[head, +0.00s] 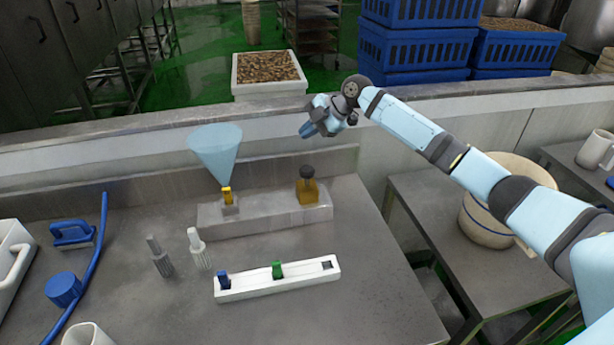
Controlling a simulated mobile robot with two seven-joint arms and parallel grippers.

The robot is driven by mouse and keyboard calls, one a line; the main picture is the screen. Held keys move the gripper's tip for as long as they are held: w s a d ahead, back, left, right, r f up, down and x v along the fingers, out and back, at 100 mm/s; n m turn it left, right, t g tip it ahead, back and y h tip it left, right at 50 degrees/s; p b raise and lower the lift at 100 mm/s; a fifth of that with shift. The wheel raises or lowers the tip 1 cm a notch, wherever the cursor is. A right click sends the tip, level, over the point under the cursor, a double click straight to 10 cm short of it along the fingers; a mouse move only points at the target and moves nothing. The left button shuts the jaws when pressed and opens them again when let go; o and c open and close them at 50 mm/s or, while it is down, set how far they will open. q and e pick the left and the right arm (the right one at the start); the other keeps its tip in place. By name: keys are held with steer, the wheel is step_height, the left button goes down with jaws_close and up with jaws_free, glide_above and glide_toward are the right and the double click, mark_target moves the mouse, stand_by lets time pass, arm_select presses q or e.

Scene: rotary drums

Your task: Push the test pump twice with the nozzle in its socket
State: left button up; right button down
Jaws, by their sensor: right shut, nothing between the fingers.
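A small yellow nozzle (228,196) stands upright in a socket on the left of a grey block (265,214). A pale blue see-through cone (216,150) widens upward from it, like a spray. The test pump looks to be the amber body (307,191) with a dark round knob (307,172) on the right of the same block. My right gripper (306,130) is shut and empty, above and behind the pump and clear of it. My left gripper is out of the picture.
A white rack (250,287) holds a blue and a green piece; its right square hole is empty. A grey nozzle (160,257) and a white nozzle (199,249) stand at left. A blue hose (91,257) lies further left. A low wall (150,150) backs the table.

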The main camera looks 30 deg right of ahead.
mark_target(308, 170)
steer(key=shift+s+r+m, duration=0.1)
steer(key=shift+r+m, duration=0.2)
steer(key=shift+f, duration=0.15)
step_height(308, 170, down, 8)
steer(key=b, duration=0.5)
steer(key=shift+f, duration=0.25)
stand_by(0.8)
stand_by(0.7)
